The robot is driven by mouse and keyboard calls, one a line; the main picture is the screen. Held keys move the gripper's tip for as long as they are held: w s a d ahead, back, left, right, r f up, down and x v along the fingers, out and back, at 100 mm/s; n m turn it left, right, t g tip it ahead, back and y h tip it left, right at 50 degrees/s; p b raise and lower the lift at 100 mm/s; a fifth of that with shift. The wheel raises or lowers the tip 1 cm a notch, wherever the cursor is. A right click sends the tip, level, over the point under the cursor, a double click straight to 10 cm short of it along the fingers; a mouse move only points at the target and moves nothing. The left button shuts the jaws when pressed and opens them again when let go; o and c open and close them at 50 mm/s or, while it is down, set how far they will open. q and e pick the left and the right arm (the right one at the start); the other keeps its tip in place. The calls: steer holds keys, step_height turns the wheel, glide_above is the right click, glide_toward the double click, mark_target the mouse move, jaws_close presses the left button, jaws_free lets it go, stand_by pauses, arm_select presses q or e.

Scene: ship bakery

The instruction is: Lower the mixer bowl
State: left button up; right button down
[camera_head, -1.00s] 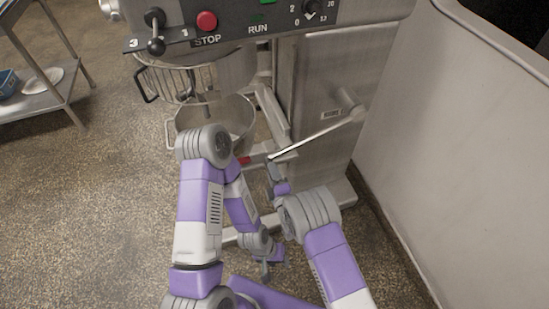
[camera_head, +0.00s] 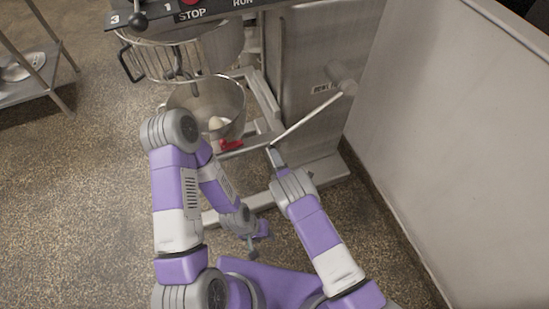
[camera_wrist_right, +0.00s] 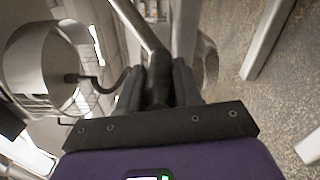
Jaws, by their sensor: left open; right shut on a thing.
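The steel mixer bowl (camera_head: 236,98) hangs in its cradle below the wire guard (camera_head: 150,62), with a pale lump inside. A long metal lever (camera_head: 312,115) slants down and left from the side of the mixer column (camera_head: 300,60). My right gripper (camera_head: 272,152) is shut on the lever's lower end. In the right wrist view the lever (camera_wrist_right: 140,22) runs down between the fingers (camera_wrist_right: 157,85), and a round bowl shape (camera_wrist_right: 45,60) shows at the left. My left gripper (camera_head: 254,246) is open and empty, low over the floor in front of the mixer base.
A red part (camera_head: 231,145) sits below the bowl's front. The mixer's base leg (camera_head: 325,172) lies on the floor by the right arm. A pale wall panel (camera_head: 430,120) closes the right side. A metal shelf (camera_head: 35,92) stands at the far left. Floor between is clear.

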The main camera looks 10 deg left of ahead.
steer(key=c, duration=1.1)
jaws_free()
steer(key=shift+w+d+f, duration=0.1)
steer(key=shift+d+f, duration=0.2)
steer(key=shift+c, duration=0.2)
steer(key=o, duration=0.4)
steer(key=shift+w, duration=0.1)
steer(key=shift+c, duration=0.2)
steer(key=shift+s, duration=0.3)
steer(key=p+v, duration=0.2)
steer(key=v, duration=0.5)
steer(key=shift+p, duration=0.3)
steer(key=shift+d, duration=0.1)
